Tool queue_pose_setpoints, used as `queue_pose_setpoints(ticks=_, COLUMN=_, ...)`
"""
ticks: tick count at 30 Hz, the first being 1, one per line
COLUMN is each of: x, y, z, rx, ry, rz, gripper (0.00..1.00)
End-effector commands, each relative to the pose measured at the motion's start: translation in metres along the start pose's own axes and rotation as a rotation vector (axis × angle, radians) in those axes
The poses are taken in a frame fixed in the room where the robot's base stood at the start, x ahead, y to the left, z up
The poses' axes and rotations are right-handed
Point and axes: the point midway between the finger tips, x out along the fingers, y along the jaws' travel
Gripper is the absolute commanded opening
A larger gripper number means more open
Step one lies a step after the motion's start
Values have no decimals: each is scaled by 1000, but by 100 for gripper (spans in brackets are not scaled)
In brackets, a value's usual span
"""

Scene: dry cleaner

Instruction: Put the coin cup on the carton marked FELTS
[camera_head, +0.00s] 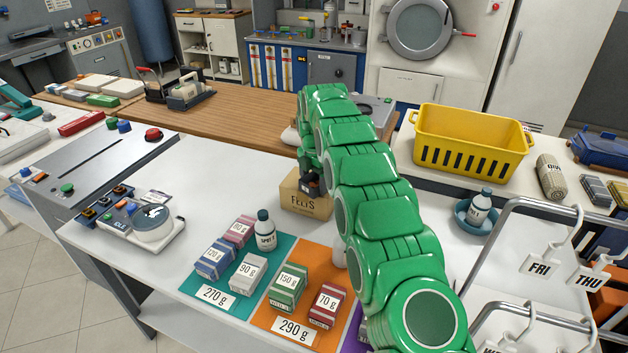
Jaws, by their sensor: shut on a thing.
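The carton marked FELTS (305,207) is a tan box on the white table, behind the coloured mats; my arm hides its right side. My gripper (311,186) is at the carton's top front edge, small and dark in the head view. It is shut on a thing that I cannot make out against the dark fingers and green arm. I cannot pick out the coin cup for certain anywhere; whether it touches the carton cannot be told.
Weight-labelled boxes and a white bottle (264,231) stand on the teal mat (196,282) and orange mat (262,318). A scale (153,224) is at left. A yellow crate (470,122) and a blue bowl (462,217) are at right. A wire rack (503,214) is front right.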

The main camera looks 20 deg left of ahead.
Motion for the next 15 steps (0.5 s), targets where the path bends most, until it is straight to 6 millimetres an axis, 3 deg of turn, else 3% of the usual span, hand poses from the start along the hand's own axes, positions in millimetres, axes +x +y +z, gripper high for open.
queue_pose_setpoints(ticks=11, x=2, y=0, z=1, rx=1, ry=-1, rz=2, gripper=43)
queue_pose_setpoints(ticks=12, x=2, y=0, z=0, rx=1, ry=-1, rz=2, gripper=83)
queue_pose_setpoints(ticks=15, x=2, y=0, z=0, rx=1, ry=-1, rz=3, gripper=98)
